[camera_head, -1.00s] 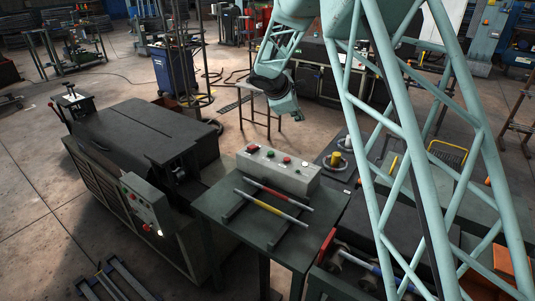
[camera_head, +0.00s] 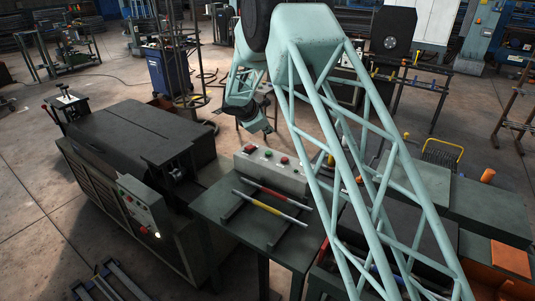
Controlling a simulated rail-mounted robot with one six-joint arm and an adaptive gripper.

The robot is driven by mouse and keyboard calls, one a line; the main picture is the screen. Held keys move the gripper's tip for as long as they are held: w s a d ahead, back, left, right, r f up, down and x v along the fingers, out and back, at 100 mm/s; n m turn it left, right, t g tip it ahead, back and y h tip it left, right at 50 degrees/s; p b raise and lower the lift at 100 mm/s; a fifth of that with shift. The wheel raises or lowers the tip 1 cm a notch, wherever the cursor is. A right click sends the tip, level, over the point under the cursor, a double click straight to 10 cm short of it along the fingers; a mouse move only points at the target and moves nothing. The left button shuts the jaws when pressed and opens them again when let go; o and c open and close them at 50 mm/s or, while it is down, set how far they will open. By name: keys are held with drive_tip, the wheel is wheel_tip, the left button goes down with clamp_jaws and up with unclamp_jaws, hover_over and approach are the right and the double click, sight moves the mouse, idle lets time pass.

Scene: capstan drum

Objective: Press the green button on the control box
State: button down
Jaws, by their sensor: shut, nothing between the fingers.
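The grey control box (camera_head: 262,173) sits at the back of a dark green table. Its top carries red buttons (camera_head: 249,149) and a small green button (camera_head: 267,153) between them. My truss arm hangs in front of the box's right end and hides part of it. My gripper (camera_head: 269,130) is at the arm's end, small and dark, above and behind the box in the picture. It is shut and empty, apart from the box. Its fingers are too small to see clearly.
A red-and-white rod (camera_head: 274,194) and a yellow-and-white rod (camera_head: 268,208) lie across the green table (camera_head: 220,206). A dark machine (camera_head: 130,140) with its own button panel (camera_head: 140,203) stands left. A yellow-handled item (camera_head: 443,150) is at right.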

idle(0.4)
drive_tip(key=b, duration=0.3)
hover_over(269, 153)
drive_tip(key=shift+a+f, duration=0.1)
drive_tip(key=shift+f, duration=3.1)
drive_tip(key=shift+f+b, duration=1.05)
drive_tip(key=shift+f, duration=0.05)
